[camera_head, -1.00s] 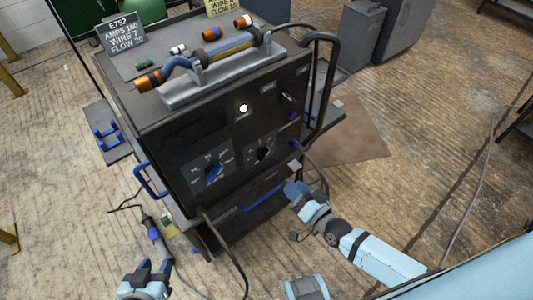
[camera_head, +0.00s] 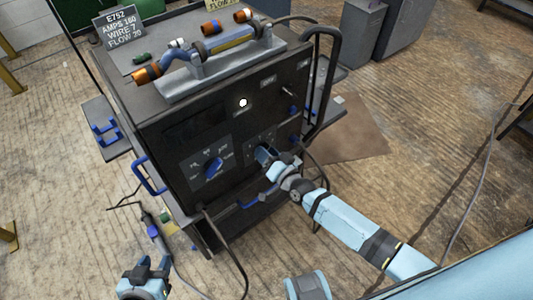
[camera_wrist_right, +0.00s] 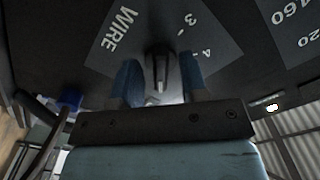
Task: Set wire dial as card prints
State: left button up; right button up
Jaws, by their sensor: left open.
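The card (camera_head: 117,31) on top of the black machine (camera_head: 150,110) reads E752, AMPS 160, WIRE 7, FLOW 20. The wire dial on the front panel is mostly hidden by my right gripper (camera_head: 263,155) in the head view. In the right wrist view, the dial's knob (camera_wrist_right: 160,68) stands between the two blue fingers, beside the printed word WIRE and the numbers 3 and 4. My right gripper looks open around the knob; I cannot tell whether the fingers touch it. My left gripper (camera_head: 147,268) is open and empty, low at the left, away from the machine.
A second dial with a blue knob (camera_head: 213,168) sits left of the wire dial. A torch (camera_head: 210,50) rests on a cradle on top, near several loose orange, green and white parts. A blue handle (camera_head: 150,177) and hanging cables flank the front.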

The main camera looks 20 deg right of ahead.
grip_shut()
jog(key=shift+m, duration=1)
grip_release()
pick_arm(q)
jog(key=shift+r+p, duration=0.15)
jog(key=shift+p, duration=0.45)
pick_arm(e)
jog(key=v, duration=1.4)
